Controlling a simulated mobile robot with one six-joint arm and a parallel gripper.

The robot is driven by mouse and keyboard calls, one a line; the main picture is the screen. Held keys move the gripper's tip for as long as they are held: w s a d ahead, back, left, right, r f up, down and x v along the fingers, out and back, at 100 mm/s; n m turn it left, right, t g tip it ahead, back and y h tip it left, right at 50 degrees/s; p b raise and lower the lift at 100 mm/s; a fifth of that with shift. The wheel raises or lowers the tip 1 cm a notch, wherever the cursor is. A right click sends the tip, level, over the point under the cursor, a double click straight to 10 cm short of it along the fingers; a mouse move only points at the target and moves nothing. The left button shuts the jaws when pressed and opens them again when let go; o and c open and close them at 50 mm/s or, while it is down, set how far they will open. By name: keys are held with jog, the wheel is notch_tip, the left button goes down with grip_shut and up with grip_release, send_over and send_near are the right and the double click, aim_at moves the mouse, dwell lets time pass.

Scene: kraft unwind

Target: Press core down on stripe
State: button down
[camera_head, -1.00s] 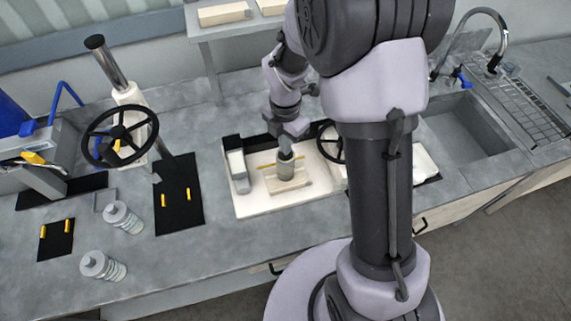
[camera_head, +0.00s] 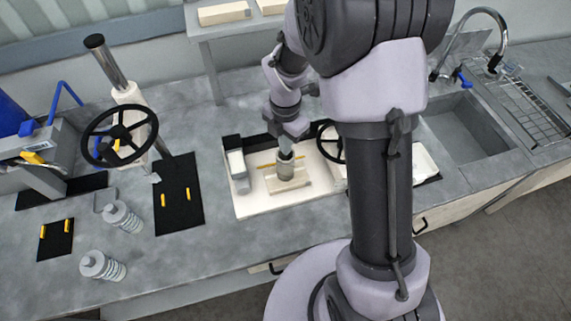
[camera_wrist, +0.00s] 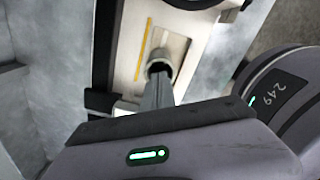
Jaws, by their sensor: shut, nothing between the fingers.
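The core, a short grey cylinder (camera_head: 285,171), stands upright on a pale sheet or plate (camera_head: 296,184) in the white tray-like bed (camera_head: 247,207). A yellow stripe (camera_head: 266,166) lies beside the core, and it also shows in the wrist view (camera_wrist: 144,48). My gripper (camera_head: 286,154) is directly above the core, pointing down, with its fingers shut and empty. In the wrist view the closed fingers (camera_wrist: 158,92) reach to the core's open top (camera_wrist: 158,68). Whether the tips touch the rim or sit inside it I cannot tell. The core's underside is hidden.
A black handwheel (camera_head: 328,144) is close right of the core, partly behind my arm. A grey-and-black block (camera_head: 238,170) stands at the bed's left. Further left are a black mat (camera_head: 180,215), a larger handwheel (camera_head: 120,134) and two ribbed bottles. A sink (camera_head: 455,130) is at right.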

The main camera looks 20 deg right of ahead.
jog(key=shift+f+b, duration=0.45)
jog(key=shift+f, duration=0.3)
jog(key=shift+s+f, duration=0.1)
dwell(0.9)
notch_tip(320, 180, up, 7)
jog(key=p, duration=0.6)
